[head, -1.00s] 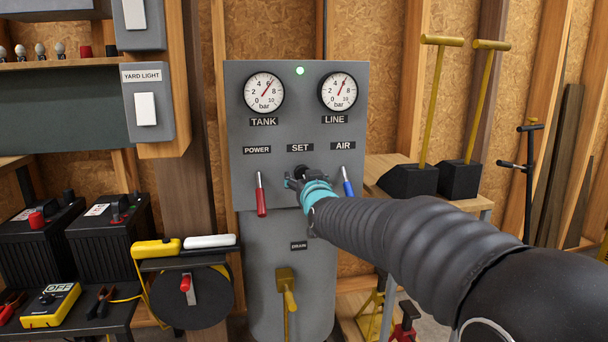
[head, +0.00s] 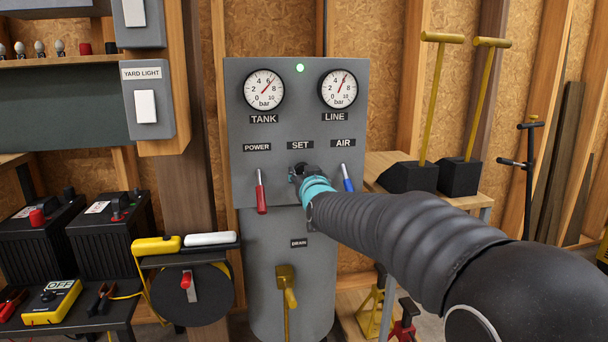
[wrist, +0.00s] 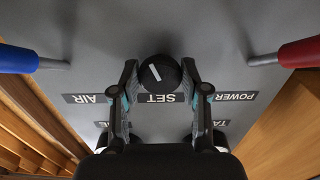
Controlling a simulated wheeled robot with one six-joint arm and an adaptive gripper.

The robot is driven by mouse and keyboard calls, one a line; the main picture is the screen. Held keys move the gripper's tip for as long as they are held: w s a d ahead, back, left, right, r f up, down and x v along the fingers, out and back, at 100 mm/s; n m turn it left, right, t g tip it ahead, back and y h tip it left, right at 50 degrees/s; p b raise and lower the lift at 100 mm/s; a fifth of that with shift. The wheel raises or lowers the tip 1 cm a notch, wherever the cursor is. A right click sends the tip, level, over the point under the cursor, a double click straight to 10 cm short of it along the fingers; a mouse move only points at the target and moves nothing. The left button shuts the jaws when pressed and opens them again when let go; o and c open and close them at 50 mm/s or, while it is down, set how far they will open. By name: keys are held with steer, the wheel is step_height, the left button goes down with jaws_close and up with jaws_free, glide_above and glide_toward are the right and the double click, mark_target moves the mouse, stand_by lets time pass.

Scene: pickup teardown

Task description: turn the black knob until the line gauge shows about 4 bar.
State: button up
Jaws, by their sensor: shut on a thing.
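The black knob (wrist: 161,74) shows in the wrist view with a white mark on its face, tilted off upright, above the SET label (wrist: 161,98). My gripper (wrist: 160,80) is shut on the knob, one finger on each side. In the head view, my gripper (head: 301,173) is at the panel under the SET label and hides most of the knob. The line gauge (head: 338,90) is at the panel's upper right; its red needle points up and right, near 6 bar.
The tank gauge (head: 263,90) reads a little above 6. A red-handled POWER lever (head: 261,194) is left of my gripper and a blue-handled AIR lever (head: 347,180) close on the right. A green lamp (head: 300,68) is lit. A yellow drain handle (head: 288,290) is below.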

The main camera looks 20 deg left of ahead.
steer(key=shift+n+b, duration=0.5)
steer(key=shift+n, duration=3.4)
steer(key=o, duration=1.1)
steer(key=shift+d, duration=0.1)
steer(key=v, duration=1.2)
steer(key=shift+w, duration=0.1)
